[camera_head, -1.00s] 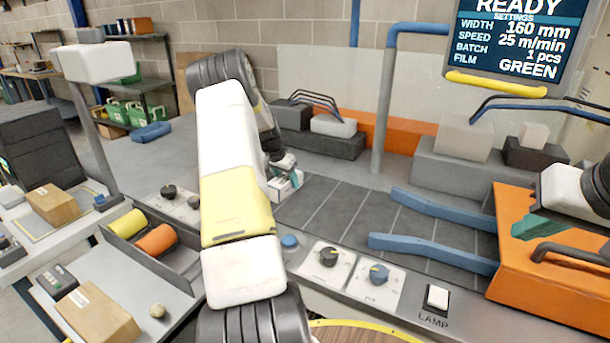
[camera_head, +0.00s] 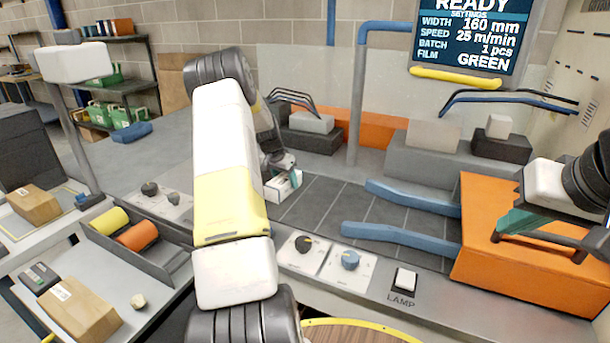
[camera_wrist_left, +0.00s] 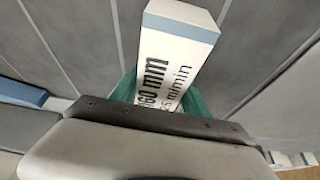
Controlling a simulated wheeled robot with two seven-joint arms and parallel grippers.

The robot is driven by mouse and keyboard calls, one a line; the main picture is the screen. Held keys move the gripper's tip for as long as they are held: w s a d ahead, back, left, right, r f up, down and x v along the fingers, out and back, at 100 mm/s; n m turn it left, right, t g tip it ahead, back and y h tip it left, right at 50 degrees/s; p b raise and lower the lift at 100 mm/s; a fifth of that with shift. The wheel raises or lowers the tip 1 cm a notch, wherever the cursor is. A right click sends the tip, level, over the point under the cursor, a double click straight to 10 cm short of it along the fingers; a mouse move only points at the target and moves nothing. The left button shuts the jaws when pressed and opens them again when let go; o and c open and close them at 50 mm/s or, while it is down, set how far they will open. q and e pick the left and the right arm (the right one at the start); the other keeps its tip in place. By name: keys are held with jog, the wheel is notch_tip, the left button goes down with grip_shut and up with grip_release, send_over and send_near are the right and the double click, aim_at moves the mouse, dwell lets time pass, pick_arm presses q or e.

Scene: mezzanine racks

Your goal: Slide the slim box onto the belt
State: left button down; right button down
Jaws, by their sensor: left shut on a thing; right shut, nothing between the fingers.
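The slim box (camera_head: 285,186) is white with a blue-grey end. In the left wrist view the slim box (camera_wrist_left: 172,55) shows printed text, "160 mm" and "m/min". My left gripper (camera_head: 281,168) is shut on it; its teal fingers sit on either side of the box in the wrist view (camera_wrist_left: 160,95). The belt (camera_head: 325,207) is dark grey with cross lines. The box is over its left end, and I cannot tell whether it touches the surface. My right gripper (camera_head: 515,222) is shut and empty beside the dark handle on the orange cover (camera_head: 490,265).
Two blue guide rails (camera_head: 400,236) flank the belt ahead of the orange cover. Knobs (camera_head: 350,260) and a lamp switch (camera_head: 404,280) line the front panel. Yellow and orange rolls (camera_head: 137,236) lie in a tray at left. A screen (camera_head: 473,35) reads 160 mm, GREEN.

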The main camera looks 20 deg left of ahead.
aim_at(281, 180)
pick_arm(q)
jog(key=shift+c, duration=2.2)
grip_release()
jog(key=shift+r, duration=0.1)
jog(key=v, duration=0.7)
jog(key=shift+s+r, duration=0.15)
jog(key=shift+r, duration=0.1)
